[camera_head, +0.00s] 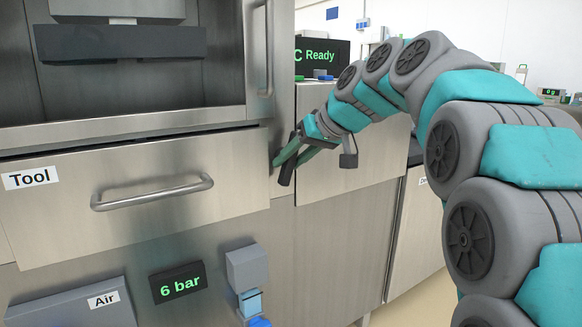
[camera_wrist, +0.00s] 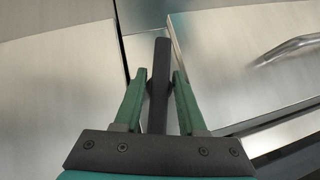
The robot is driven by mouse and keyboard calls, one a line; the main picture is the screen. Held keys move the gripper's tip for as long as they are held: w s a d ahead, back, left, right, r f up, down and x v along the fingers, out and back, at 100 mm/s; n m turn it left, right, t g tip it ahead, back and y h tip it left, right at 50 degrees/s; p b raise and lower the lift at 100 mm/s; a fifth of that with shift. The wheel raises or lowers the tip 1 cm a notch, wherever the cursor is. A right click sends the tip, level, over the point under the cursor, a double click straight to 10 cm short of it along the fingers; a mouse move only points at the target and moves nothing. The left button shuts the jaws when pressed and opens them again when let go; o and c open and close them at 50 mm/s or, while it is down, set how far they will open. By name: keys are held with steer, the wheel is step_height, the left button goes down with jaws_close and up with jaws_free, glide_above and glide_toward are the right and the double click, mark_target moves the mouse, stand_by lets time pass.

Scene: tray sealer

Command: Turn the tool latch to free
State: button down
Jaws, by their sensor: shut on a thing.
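The tool latch (camera_head: 286,176) is a dark lever at the right edge of the tool drawer. My gripper (camera_head: 287,162) has its green fingers on either side of it. In the wrist view the latch (camera_wrist: 161,52) is a dark bar running between the two fingertips (camera_wrist: 160,74), and the gripper is shut on it. The fingers hide part of the latch and its pivot. The tool drawer (camera_head: 60,218), labelled "Tool", has a horizontal bar handle (camera_head: 150,194). A narrow dark gap shows along its top edge.
Above the drawer is the sealer chamber with a vertical handle (camera_head: 268,50). Below are a "6 bar" display (camera_head: 178,283), a grey "Air" box (camera_head: 60,306) and a grey-blue fitting (camera_head: 247,266). A "Ready" display (camera_head: 322,54) stands behind. A plain steel panel (camera_head: 340,220) lies right of the drawer.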

steer(key=shift+f+n+t+h+b, duration=0.1)
steer(key=shift+n+t+h+b, duration=0.6)
steer(key=shift+h, duration=0.4)
steer(key=c, duration=0.7)
jaws_free()
steer(key=p+v, duration=0.1)
steer(key=v, duration=0.6)
steer(key=shift+s+r, duration=0.25)
steer(key=shift+r, duration=0.1)
steer(key=shift+d, duration=0.1)
